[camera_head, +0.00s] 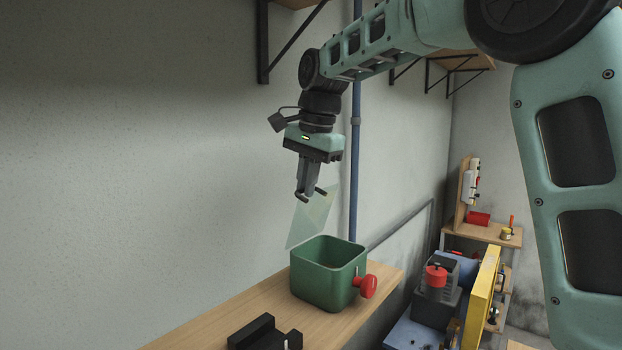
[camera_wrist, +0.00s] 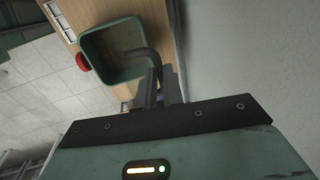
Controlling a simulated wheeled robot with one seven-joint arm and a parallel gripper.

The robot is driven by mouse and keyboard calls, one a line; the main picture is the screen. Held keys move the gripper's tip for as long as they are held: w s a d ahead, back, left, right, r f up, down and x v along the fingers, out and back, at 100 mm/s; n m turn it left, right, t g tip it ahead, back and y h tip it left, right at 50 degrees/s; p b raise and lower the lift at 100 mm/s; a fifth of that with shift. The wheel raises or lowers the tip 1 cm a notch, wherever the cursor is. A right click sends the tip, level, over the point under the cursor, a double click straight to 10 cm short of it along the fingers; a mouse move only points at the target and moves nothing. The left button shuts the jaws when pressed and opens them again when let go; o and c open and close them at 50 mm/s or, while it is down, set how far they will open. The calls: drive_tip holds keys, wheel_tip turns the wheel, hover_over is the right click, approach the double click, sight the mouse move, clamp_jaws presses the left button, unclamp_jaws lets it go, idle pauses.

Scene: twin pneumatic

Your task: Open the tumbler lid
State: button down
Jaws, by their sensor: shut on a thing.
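The tumbler (camera_head: 322,285) is a green open-topped box with rounded corners and a red knob (camera_head: 366,286) on its right side. It stands on a wooden shelf. Its lid (camera_head: 308,222) is a clear, greenish panel that stands steeply tilted above the box's back left edge. My gripper (camera_head: 311,194) is above the box, pointing down, shut on the upper part of the lid. In the wrist view the fingers (camera_wrist: 150,75) show in front of the tumbler's mouth (camera_wrist: 86,43). The lid is hard to make out there, and its exact contact with the fingers is unclear.
The wooden shelf (camera_head: 215,331) runs along the grey wall. A black block-shaped fixture (camera_head: 262,333) sits on it in front of the tumbler. A blue vertical pipe (camera_head: 354,165) stands behind the tumbler. Machinery with a yellow panel (camera_head: 481,297) stands to the right.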

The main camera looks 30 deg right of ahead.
drive_tip(key=w+a+f+p, duration=0.2)
drive_tip(key=w, duration=0.3)
drive_tip(key=shift+w+a+p, duration=0.3)
drive_tip(key=shift+a, duration=0.1)
drive_tip(key=shift+w+a, duration=0.15)
drive_tip(key=shift+w, duration=0.05)
idle(0.3)
drive_tip(key=c, duration=1.5)
unclamp_jaws()
drive_tip(key=shift+w+a+f, duration=0.15)
drive_tip(key=shift+w, duration=0.2)
drive_tip(key=shift+d+r, duration=0.2)
drive_tip(key=shift+r, duration=0.1)
